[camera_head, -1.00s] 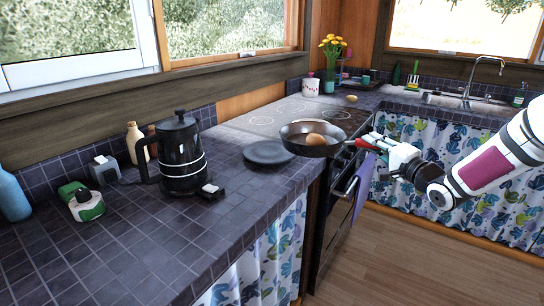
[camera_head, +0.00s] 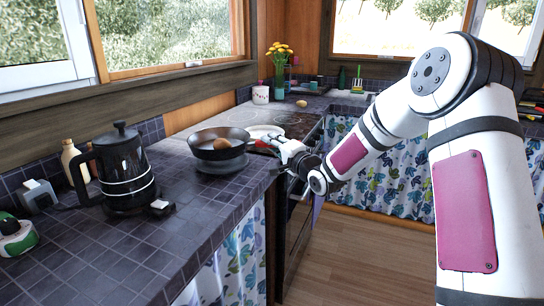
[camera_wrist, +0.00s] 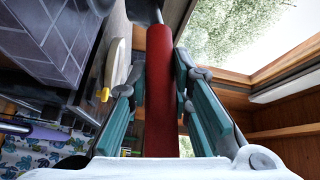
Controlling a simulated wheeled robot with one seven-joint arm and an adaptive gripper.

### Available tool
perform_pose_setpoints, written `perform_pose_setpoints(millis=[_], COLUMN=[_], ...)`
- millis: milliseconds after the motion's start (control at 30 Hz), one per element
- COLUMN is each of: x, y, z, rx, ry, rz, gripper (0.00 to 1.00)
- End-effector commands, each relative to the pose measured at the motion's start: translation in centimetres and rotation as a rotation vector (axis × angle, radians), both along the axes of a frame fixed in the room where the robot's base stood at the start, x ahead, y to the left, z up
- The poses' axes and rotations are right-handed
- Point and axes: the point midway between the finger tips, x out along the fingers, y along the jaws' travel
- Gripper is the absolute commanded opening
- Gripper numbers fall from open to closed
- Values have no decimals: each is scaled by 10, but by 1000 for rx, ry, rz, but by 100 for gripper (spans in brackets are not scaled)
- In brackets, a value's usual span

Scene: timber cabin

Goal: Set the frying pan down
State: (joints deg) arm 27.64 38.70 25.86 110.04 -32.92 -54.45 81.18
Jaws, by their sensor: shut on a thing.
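The frying pan (camera_head: 219,151), dark with a brown roundish item (camera_head: 222,144) in it, is level over the dark round plate (camera_head: 222,167) on the tiled counter. I cannot tell whether the pan's bottom touches the plate. My gripper (camera_head: 278,143) is to the right of the pan, by the counter's edge. In the wrist view its teal finger pads stand on both sides of the red pan handle (camera_wrist: 160,90), and it is shut on it.
A black kettle (camera_head: 122,170) stands on the counter left of the pan. A white plate (camera_head: 262,130) lies behind the handle. The stove top (camera_head: 290,120) and a flower vase (camera_head: 279,75) are farther back. Bare tiles (camera_head: 190,215) lie in front.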

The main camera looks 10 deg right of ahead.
Motion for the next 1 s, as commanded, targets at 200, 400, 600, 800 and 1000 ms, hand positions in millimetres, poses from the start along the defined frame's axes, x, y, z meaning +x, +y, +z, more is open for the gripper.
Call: perform_pose_setpoints(millis=[200, 400, 600, 800, 1000], x=[1, 1, 0, 0, 0], y=[1, 1, 0, 0, 0], z=[-18, -33, -33, -37, -37], rx=[3, 3, 2, 0, 0], ry=[-3, -5, -6, 1, 1], rz=[1, 0, 0, 0, 0], gripper=[0, 0, 0, 40, 40])
